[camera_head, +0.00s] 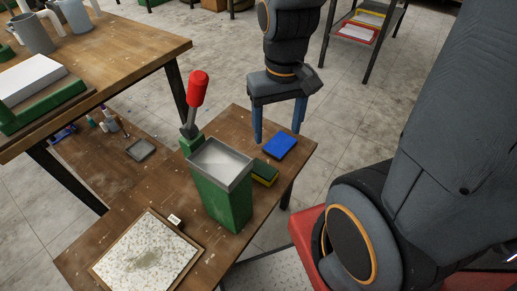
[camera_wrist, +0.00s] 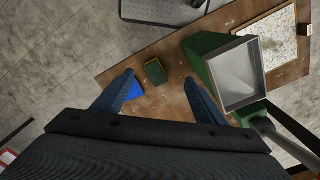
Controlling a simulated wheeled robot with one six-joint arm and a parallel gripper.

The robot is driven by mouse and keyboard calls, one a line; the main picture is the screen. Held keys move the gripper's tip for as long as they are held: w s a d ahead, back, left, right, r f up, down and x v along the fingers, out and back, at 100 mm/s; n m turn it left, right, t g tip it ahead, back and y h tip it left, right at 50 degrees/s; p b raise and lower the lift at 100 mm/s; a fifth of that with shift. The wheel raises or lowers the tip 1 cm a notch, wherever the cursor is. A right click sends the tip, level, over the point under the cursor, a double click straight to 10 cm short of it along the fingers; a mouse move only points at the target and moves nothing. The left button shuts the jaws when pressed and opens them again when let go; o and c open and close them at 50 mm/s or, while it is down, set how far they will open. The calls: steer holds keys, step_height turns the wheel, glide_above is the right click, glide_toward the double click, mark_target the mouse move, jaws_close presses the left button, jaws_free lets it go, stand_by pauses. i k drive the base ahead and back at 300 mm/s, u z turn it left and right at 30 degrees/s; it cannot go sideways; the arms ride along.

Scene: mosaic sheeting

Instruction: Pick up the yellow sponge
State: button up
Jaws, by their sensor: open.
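The yellow sponge (camera_head: 264,173) lies on the low wooden table, right beside the green container. Its top is dark green and its side is yellow. In the wrist view the sponge (camera_wrist: 155,72) shows between the fingertips, nearer the left one. My gripper (camera_head: 278,135) points down with its two blue fingers apart and empty. It is over the far right part of the table, above a blue sponge (camera_head: 280,146) and beyond the yellow one. In the wrist view the left finger of my gripper (camera_wrist: 160,77) partly hides the blue sponge (camera_wrist: 135,91).
A tall green container (camera_head: 222,202) with a grey open top and a red-handled lever (camera_head: 197,90) stands left of the sponge. A speckled mosaic board (camera_head: 165,232) lies in front. A higher workbench (camera_head: 140,45) with grey jugs stands at the left. The table (camera_head: 130,190) ends just right of the sponges.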

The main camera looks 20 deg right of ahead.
mark_target(265, 173)
steer(key=k, duration=1)
steer(key=z, duration=1.8)
steer(key=i, duration=1.5)
steer(key=u, duration=1.95)
